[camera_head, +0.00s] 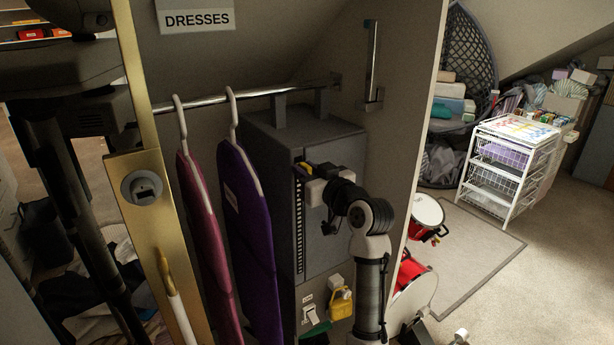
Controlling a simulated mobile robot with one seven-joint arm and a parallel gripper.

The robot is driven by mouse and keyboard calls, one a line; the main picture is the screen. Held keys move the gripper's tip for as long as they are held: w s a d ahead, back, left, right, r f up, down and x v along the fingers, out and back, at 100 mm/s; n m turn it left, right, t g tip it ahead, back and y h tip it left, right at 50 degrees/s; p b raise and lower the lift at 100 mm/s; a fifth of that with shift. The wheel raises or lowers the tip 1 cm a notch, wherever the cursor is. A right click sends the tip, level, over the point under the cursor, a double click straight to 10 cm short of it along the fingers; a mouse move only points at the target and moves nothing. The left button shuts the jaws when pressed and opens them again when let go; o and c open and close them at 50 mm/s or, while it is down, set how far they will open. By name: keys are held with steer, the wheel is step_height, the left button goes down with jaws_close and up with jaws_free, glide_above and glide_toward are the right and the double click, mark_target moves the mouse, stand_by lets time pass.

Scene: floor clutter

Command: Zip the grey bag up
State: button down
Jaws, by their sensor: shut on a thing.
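The grey bag (335,235) is a boxy, upright bag hanging by two straps from a metal rail. Its zip (299,235) runs vertically near the left edge of its front face, with a toothed line showing below my gripper. My gripper (302,171) is at the upper part of this zip, shut on the zip pull. The pull is mostly hidden by the fingers, and a small yellow piece shows there. My arm comes up from the lower right in front of the bag and covers part of its front.
A purple garment (250,235) and a maroon one (207,235) hang just left of the bag. A gold-edged door (155,215) stands farther left. A side panel (408,150) bounds the right, with red drums (428,212) beyond. Small items (341,302) sit below the bag.

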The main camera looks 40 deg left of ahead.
steer(key=shift+r, duration=0.35)
steer(key=c, duration=1.4)
jaws_free()
steer(key=shift+c, duration=0.2)
steer(key=shift+f, duration=0.1)
steer(key=shift+s+d+f+b, duration=0.15)
steer(key=shift+d+b, duration=0.15)
steer(key=shift+d, duration=0.2)
steer(key=b+v, duration=0.4)
steer(key=v, duration=0.8)
steer(key=shift+s+d, duration=0.25)
steer(key=shift+d, duration=0.1)
